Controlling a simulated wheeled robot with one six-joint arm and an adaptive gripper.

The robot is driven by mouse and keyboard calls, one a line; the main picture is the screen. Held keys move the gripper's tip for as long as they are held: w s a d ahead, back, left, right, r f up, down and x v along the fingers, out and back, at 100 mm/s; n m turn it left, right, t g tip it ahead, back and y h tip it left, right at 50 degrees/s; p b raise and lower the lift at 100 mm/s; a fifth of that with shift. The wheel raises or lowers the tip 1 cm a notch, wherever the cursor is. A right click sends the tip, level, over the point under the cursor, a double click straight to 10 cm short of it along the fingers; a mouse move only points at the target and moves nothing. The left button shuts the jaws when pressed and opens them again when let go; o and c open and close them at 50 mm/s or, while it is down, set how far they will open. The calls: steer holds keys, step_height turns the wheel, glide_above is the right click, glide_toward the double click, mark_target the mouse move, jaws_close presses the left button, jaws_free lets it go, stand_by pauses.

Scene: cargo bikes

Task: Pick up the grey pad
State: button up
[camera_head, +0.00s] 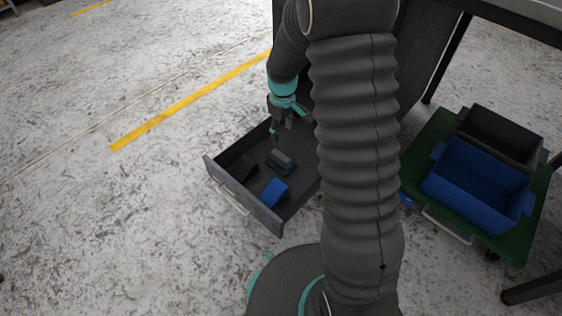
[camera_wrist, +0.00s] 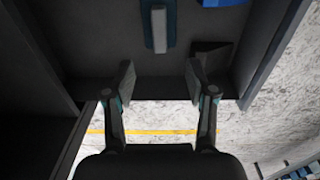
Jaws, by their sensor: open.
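A small grey pad (camera_head: 281,157) with a dark teal lower part lies in the open drawer (camera_head: 268,217). It also shows at the top of the wrist view (camera_wrist: 159,28), with teal edges around its grey bar. My gripper (camera_head: 281,132) is over the back part of the drawer, apart from the pad. In the wrist view my gripper (camera_wrist: 161,82) has its two fingers spread with nothing between them. The pad lies beyond the fingertips there, roughly in line with the gap.
A blue block (camera_head: 273,192) and a black block (camera_head: 245,168) lie near the pad in the drawer. The drawer walls stand close around. At right, a blue crate (camera_head: 475,205) and a dark crate (camera_head: 500,131) sit on a green cart (camera_head: 421,163).

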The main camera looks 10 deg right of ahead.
mark_target(281, 155)
steer(key=f, duration=0.5)
steer(key=f+b, duration=0.1)
steer(key=f, duration=0.4)
steer(key=f+b, duration=0.1)
steer(key=f, duration=0.4)
steer(key=shift+w+a, duration=0.1)
steer(key=shift+w, duration=0.25)
steer(key=shift+c, duration=0.2)
jaws_close()
